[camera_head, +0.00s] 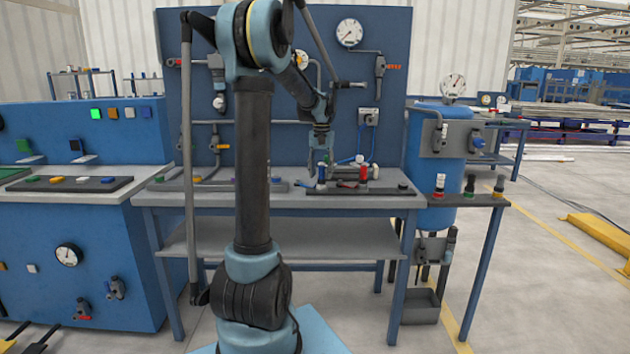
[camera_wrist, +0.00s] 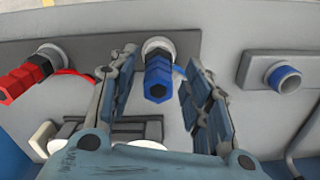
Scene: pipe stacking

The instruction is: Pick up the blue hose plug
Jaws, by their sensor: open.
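The blue hose plug (camera_wrist: 158,80) has a hexagonal end and stands in a grey collar on a dark grey bar in the wrist view. My gripper (camera_wrist: 161,60) is open, with one finger on each side of the plug and visible gaps to both. In the head view my gripper (camera_head: 320,155) points down over the bench, just above the blue plug (camera_head: 321,176), which is small and partly hidden there. I cannot tell the exact height of the fingertips along the plug.
A red plug (camera_wrist: 22,82) stands left of the blue one in the wrist view. A blue-rimmed fitting (camera_wrist: 284,78) is on a separate grey block at the right. In the head view, a gauge panel (camera_head: 390,75) rises behind the workbench (camera_head: 290,202).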

